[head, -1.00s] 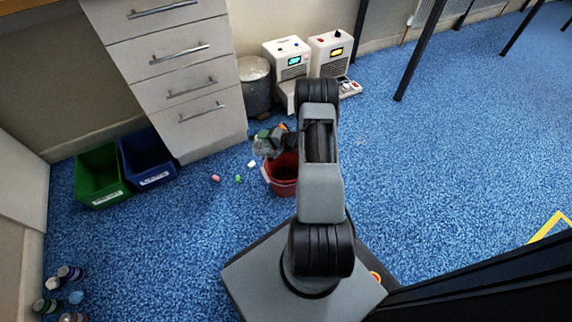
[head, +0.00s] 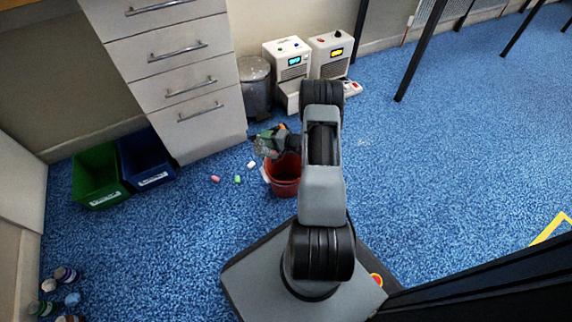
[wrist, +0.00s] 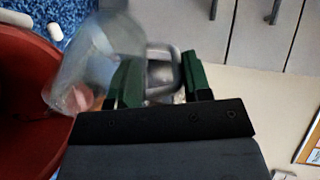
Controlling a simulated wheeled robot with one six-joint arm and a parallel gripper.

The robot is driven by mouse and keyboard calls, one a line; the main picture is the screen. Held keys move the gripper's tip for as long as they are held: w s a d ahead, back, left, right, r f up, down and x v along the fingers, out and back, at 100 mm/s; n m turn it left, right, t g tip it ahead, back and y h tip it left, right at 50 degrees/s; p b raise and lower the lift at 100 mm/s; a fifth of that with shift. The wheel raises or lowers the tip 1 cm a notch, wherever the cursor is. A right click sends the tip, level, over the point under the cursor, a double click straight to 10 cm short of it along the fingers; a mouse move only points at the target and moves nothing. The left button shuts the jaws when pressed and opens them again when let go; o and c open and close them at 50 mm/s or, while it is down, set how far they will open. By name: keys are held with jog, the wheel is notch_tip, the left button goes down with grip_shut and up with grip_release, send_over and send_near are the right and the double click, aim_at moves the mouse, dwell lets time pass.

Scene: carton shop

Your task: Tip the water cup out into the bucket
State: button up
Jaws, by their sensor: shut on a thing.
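My gripper (wrist: 160,85) is shut on the handle of a clear see-through cup (wrist: 88,62) in the wrist view. The cup is tilted, with one end over the edge of the red bucket (wrist: 30,100). In the head view the red bucket (head: 284,176) stands on the blue carpet, partly behind my arm. My gripper (head: 268,142) is above the bucket's left side there, and the cup is hard to make out. I cannot tell how much water is in the cup.
Several small coloured pieces (head: 238,179) lie left of the bucket. A green bin (head: 97,180) and a blue bin (head: 147,158) stand beside the drawer unit (head: 175,75). A grey bin (head: 256,85) and two white machines (head: 290,65) stand behind.

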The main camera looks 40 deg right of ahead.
aim_at(268, 141)
jog(key=shift+s+d+f+t+y+b, duration=0.2)
jog(key=shift+s+d+b, duration=0.15)
jog(key=shift+b, duration=0.2)
jog(key=shift+s+d+f+t+y+b, duration=0.1)
jog(key=shift+s+d+f+t+b, duration=0.1)
jog(key=shift+s+b, duration=0.3)
jog(key=shift+s+d, duration=0.1)
jog(key=shift+s+d+f+t+y, duration=0.35)
jog(key=shift+s+f+t+y, duration=0.15)
jog(key=shift+t, duration=0.4)
jog(key=shift+s+d+r+t+y, duration=0.1)
jog(key=shift+s+d+t+y, duration=0.25)
jog(key=shift+s+t, duration=0.25)
dwell(0.5)
